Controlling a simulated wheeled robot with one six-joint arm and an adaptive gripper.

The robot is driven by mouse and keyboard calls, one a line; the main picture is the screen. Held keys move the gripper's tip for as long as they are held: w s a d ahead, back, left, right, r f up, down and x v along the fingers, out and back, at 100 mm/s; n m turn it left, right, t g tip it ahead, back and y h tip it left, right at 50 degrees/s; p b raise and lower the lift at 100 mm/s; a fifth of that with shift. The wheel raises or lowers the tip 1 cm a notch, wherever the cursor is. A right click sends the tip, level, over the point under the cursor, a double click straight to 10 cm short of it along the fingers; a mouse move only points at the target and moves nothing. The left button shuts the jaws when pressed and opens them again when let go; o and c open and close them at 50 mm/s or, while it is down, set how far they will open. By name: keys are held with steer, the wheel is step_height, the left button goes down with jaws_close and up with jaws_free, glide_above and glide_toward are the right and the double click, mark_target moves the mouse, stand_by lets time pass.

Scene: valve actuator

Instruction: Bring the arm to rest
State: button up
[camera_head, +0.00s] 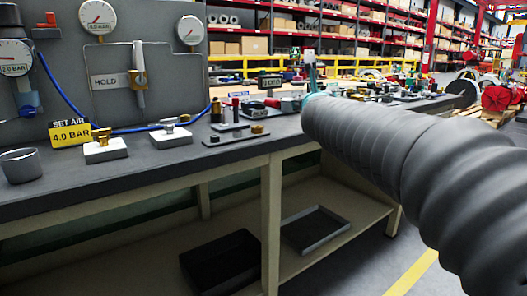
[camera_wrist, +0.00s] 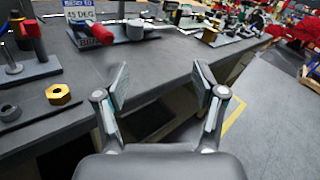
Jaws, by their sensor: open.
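My gripper (camera_wrist: 161,80) shows in the wrist view with its two fingers spread wide and nothing between them. It is held out beyond the front edge of the workbench (camera_wrist: 150,72), above the shelf and floor. In the head view my grey ribbed arm reaches from the lower right to the middle, and only a small part of the gripper end (camera_head: 311,75) shows past it. The arm hides part of the bench's right side.
A grey panel (camera_head: 150,60) with gauges stands at the back left. A dark bin (camera_head: 222,262) is on the lower shelf.

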steer(key=s+a+f+n+g+y, duration=0.25)
steer(key=s+f+n, duration=0.25)
steer(key=s+n, duration=0.35)
steer(key=s+a+f+n+g+y, duration=0.1)
steer(key=s+f+n+g+y, duration=0.15)
steer(key=s+f+n, duration=0.6)
steer(key=s+d+f+n+g+h, duration=0.1)
steer(key=s+d+f+n+g, duration=0.2)
steer(key=s+f+n, duration=0.5)
steer(key=s+d+f+n+g+h, duration=0.2)
steer(key=s+d+f+n+g, duration=0.2)
steer(key=s+f+n, duration=0.5)
steer(key=s+f, duration=0.1)
steer(key=s, duration=0.3)
